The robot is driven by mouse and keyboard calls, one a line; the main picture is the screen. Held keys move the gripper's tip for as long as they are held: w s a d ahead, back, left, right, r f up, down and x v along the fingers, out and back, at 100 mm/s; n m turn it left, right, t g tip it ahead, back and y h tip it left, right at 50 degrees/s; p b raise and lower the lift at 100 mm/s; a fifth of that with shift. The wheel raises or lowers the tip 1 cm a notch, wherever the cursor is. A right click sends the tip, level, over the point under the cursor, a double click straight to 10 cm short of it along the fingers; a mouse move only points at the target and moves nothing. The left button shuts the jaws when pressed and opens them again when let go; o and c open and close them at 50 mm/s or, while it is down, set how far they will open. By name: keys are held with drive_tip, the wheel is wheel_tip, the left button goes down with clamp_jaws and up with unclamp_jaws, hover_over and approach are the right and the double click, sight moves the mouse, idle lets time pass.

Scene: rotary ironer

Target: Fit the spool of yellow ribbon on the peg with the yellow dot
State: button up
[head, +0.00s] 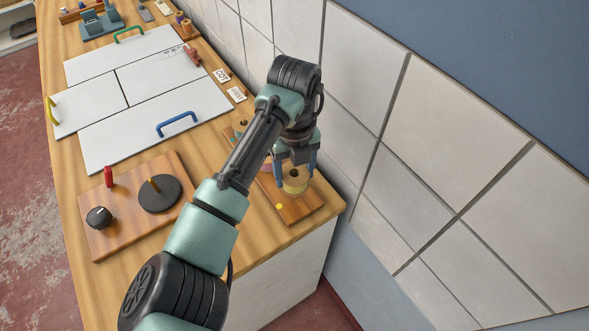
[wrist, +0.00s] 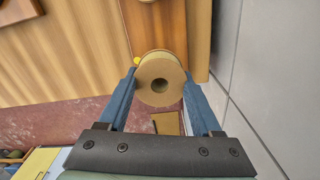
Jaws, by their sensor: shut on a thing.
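The spool of yellow ribbon (head: 296,187) has tan cardboard ends. My gripper (head: 295,172) is shut on it, one blue finger on each side. In the wrist view the spool (wrist: 174,91) shows its round end and dark centre hole between the fingertips (wrist: 160,80). The yellow dot (head: 279,206) is on the wooden peg board (head: 300,211), just left of the spool; it also shows in the wrist view (wrist: 136,60). The peg at this dot is not visible. I cannot tell whether the spool is above the peg or around it.
A pink spool (head: 267,167) is partly hidden behind my gripper. A tiled wall (head: 345,120) stands close on the right. A wooden board with a black knob (head: 98,217) and a dark disc (head: 159,194) lies on the left, near white panels with handles (head: 130,135).

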drive_tip(key=shift+f, duration=0.2)
idle(0.4)
drive_tip(key=shift+f+b, duration=0.55)
drive_tip(key=shift+f, duration=0.25)
drive_tip(key=shift+f+b, duration=0.5)
drive_tip(key=shift+f, duration=0.35)
drive_tip(key=shift+f, duration=0.15)
drive_tip(key=o, duration=1.6)
drive_tip(key=shift+c, duration=0.2)
